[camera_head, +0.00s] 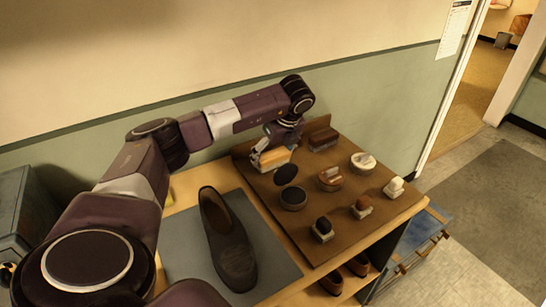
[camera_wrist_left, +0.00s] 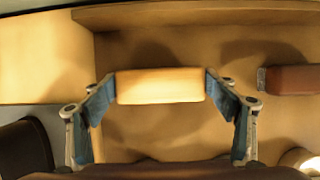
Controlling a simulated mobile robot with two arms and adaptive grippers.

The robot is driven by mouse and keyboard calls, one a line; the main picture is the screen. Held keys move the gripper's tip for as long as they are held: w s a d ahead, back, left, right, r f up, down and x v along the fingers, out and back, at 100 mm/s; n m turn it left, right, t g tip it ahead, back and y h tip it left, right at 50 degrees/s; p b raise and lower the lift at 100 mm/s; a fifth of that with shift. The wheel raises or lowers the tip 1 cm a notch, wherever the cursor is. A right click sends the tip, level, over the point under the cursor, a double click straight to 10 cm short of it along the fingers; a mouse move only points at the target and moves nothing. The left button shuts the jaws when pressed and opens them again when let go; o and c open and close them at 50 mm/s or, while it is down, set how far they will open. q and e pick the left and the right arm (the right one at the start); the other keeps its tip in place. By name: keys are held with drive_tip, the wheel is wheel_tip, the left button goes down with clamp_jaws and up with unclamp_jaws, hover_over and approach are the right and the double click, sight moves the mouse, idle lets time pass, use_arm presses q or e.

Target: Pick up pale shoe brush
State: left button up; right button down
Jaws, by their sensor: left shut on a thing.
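The pale shoe brush (camera_head: 273,158) is at the back left of the brown board in the head view. In the left wrist view the pale brush (camera_wrist_left: 160,86) lies crosswise between the two blue-grey fingers. My left gripper (camera_head: 268,154) reaches down over it from above and is shut on it, one fingertip at each end. In the left wrist view the gripper (camera_wrist_left: 161,88) shows both fingertips touching the brush. Whether the brush is clear of the board, I cannot tell. My right gripper is in neither view.
The brown board (camera_head: 318,228) also holds a dark brush (camera_head: 323,139), a round tin with a pale top (camera_head: 363,162), a dark tin (camera_head: 293,198) and several small items. A dark shoe (camera_head: 229,245) lies on a grey mat (camera_head: 184,250) to the left. A wall stands close behind.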

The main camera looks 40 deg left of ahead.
use_arm(q)
wheel_tip(320, 180, up, 15)
drive_tip(key=b, duration=0.2)
wheel_tip(320, 180, up, 5)
drive_tip(key=p, duration=0.2)
hover_over(274, 154)
drive_tip(key=shift+a, duration=0.15)
drive_tip(key=o, duration=0.5)
drive_tip(key=c, duration=0.3)
